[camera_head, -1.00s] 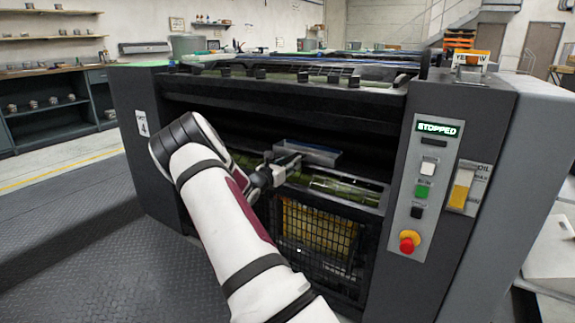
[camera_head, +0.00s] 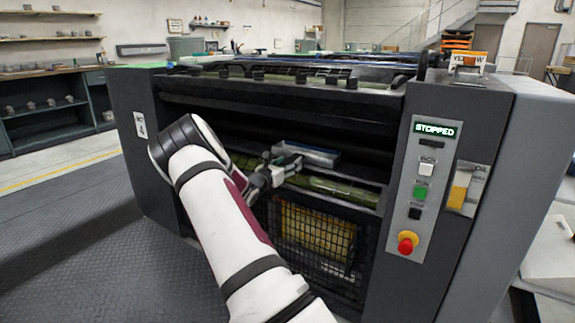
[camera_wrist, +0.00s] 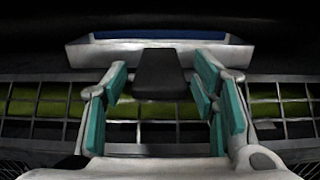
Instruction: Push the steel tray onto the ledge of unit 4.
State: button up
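The steel tray (camera_head: 318,158) sits in the dark opening of unit 4, whose number plate (camera_head: 141,125) is on its left panel. In the wrist view the tray's pale front wall (camera_wrist: 95,54) spans the top, with blue inside. A black handle (camera_wrist: 162,74) sticks out from its front towards me. My gripper (camera_head: 285,166) is at the tray's near side. In the wrist view my gripper (camera_wrist: 161,88) is open, with teal pads on either side of the handle and visible gaps. The ledge under the tray cannot be made out clearly.
A green roller (camera_head: 325,188) lies below the tray, above a black mesh guard (camera_head: 315,235). A control panel (camera_head: 425,185) reading STOPPED, with a red stop button (camera_head: 407,243), is to the right. Open floor (camera_head: 70,225) lies left of the unit.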

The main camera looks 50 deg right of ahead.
jog(key=shift+a+f, duration=0.1)
jog(key=s+a+p, duration=0.1)
jog(key=a+p, duration=0.2)
jog(key=a, duration=1.9)
jog(key=shift+s+a, duration=0.35)
jog(key=shift+s, duration=0.05)
dwell(0.3)
dwell(0.3)
